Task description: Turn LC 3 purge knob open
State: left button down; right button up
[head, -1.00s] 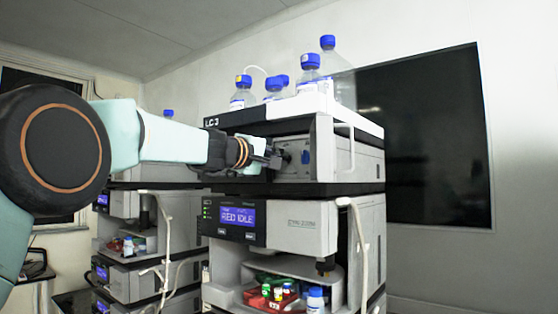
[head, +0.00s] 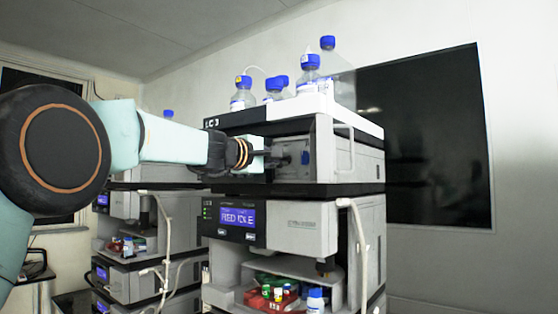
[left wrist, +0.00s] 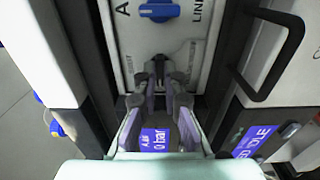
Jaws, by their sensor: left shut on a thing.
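The LC 3 stack (head: 328,140) stands in the middle of the head view, its label on the top tray's front edge. My left gripper (head: 286,159) reaches the recessed front panel of the unit under that tray. In the left wrist view, my left gripper (left wrist: 160,70) has its fingertips closed together at the pale panel (left wrist: 188,58), on a small grey knob (left wrist: 159,58) that they largely hide. A blue knob (left wrist: 160,10) with lettering beside it sits apart from the fingertips on the same panel. My right gripper is not in view.
Blue-capped bottles (head: 308,78) stand on top of the stack. A black handle (left wrist: 277,55) is right of the fingers in the wrist view. A lit display (head: 238,215) and a tray of vials (head: 268,294) are below. Another stack (head: 128,250) stands at left.

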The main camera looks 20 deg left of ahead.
pick_arm(q)
jog(key=c, duration=1.9)
grip_release()
jog(key=shift+f, duration=0.2)
jog(key=o, duration=0.4)
jog(key=shift+s+a+r, duration=0.15)
jog(key=shift+s+a, duration=0.05)
jog(key=shift+o, duration=0.2)
jog(key=shift+w+d, duration=0.1)
jog(key=shift+d, duration=0.05)
jog(key=v, duration=1.2)
jog(key=shift+w, duration=0.15)
